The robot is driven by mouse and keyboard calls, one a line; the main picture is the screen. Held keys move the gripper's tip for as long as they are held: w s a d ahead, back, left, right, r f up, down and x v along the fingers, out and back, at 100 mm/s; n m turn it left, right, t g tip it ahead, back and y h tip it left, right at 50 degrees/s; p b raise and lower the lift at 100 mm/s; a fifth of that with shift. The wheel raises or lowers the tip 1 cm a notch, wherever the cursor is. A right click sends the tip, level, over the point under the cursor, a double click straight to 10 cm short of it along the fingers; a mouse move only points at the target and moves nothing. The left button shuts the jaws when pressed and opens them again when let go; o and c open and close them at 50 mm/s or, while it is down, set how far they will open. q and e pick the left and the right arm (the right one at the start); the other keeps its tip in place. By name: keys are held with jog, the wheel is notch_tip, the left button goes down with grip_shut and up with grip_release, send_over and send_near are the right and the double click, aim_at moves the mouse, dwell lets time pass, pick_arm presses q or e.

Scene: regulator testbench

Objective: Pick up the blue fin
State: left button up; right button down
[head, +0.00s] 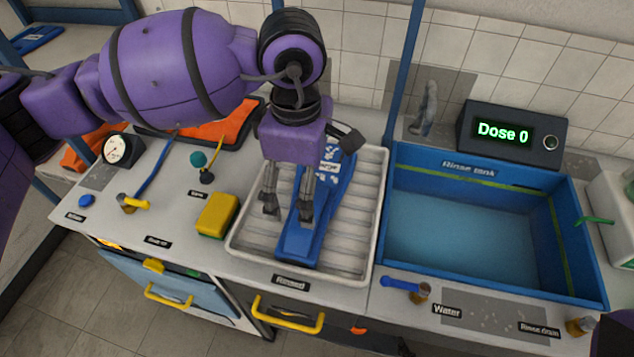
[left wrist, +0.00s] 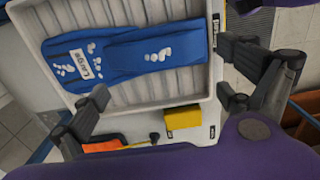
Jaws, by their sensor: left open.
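The blue fin (head: 297,240) lies lengthwise in the white ribbed tray (head: 375,200) in the head view. It has white blotches and a white label. In the left wrist view the fin (left wrist: 120,50) lies across the tray (left wrist: 207,85), with a label that seems to read "Large". My left gripper (head: 287,210) is open and points down over the tray, with one finger in front of the fin and the other to its left. In the left wrist view the open fingers (left wrist: 165,97) show nothing between them at the tips.
A blue rinse tank (head: 480,268) stands right of the tray, with a "Dose 0" display (head: 503,132) behind it. A yellow sponge (head: 217,215) sits left of the tray. A gauge (head: 117,150) and a teal-knobbed lever (head: 200,165) stand farther left.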

pick_arm(q)
jog(key=shift+s+a+f, duration=0.25)
jog(key=shift+s+f, duration=0.55)
jog(key=shift+f, duration=0.25)
jog(key=f, duration=0.3)
jog(key=f+p, duration=0.1)
jog(key=shift+w+d+f, duration=0.25)
jog(key=shift+f, duration=0.5)
jog(key=c, duration=1.9)
jog(key=shift+c, duration=0.6)
pick_arm(e)
jog(key=shift+s+a+r, duration=0.1)
jog(key=shift+s+r, duration=0.05)
jog(key=shift+s, duration=0.5)
pick_arm(q)
jog(key=shift+r, duration=0.2)
